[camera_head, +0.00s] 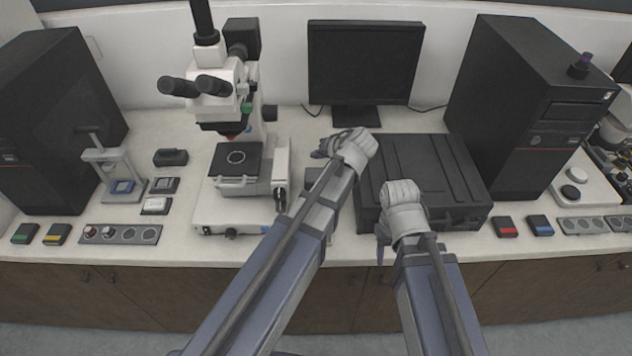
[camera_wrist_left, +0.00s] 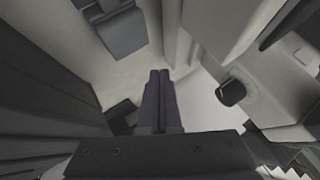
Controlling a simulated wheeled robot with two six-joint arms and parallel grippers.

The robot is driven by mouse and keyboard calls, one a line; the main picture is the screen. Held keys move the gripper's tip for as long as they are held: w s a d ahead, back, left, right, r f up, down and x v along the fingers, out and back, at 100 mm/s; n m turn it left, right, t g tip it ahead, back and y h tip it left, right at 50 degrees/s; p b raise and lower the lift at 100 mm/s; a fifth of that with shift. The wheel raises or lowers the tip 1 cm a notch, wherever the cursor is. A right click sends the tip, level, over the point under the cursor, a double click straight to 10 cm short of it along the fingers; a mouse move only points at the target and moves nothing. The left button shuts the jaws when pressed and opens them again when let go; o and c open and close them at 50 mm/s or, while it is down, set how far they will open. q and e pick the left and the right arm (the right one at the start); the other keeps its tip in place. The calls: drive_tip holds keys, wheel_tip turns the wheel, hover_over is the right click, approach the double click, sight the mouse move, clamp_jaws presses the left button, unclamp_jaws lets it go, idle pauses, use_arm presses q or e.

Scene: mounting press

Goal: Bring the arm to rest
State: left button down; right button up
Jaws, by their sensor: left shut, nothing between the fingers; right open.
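My left gripper (camera_head: 322,150) reaches over the bench between the microscope and the black case. Its purple fingers are together with nothing between them, and they point down at the bench in the left wrist view (camera_wrist_left: 160,88). My right gripper (camera_head: 382,246) hangs at the front edge of the black case, fingers downward. It is open and looks empty; its fingers are small and partly hidden by my wrist. The mounting press (camera_head: 112,172) stands apart at the left with a blue block on its base.
The microscope (camera_head: 230,190) is close to the left of my left arm. The black case (camera_head: 440,165) lies under and beside my right wrist. A monitor (camera_head: 365,62) stands behind. Red (camera_head: 505,227) and blue (camera_head: 540,226) blocks sit at the front right.

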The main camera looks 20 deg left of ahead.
use_arm(q)
drive_tip(key=s+d+f+m+g+h, duration=0.1)
drive_tip(key=s+d, duration=0.1)
drive_tip(key=s, duration=0.2)
drive_tip(key=s+d+f+g+h, duration=0.1)
drive_tip(key=s+d+f, duration=0.1)
drive_tip(key=s, duration=0.3)
drive_tip(key=s+d+f+m+g+h, duration=0.1)
drive_tip(key=s+d+f, duration=0.1)
drive_tip(key=s+d, duration=0.1)
drive_tip(key=shift+s+m, duration=0.3)
drive_tip(key=shift+s, duration=0.35)
drive_tip(key=s+d+f+m+g+h, duration=0.1)
drive_tip(key=s+d+m+g+h, duration=0.1)
drive_tip(key=s+d, duration=0.3)
drive_tip(key=s+h, duration=0.1)
drive_tip(key=s, duration=0.3)
drive_tip(key=shift+s+d+f+m+g, duration=0.25)
drive_tip(key=shift+s+m+g, duration=0.05)
drive_tip(key=shift+s+g, duration=0.1)
idle(0.7)
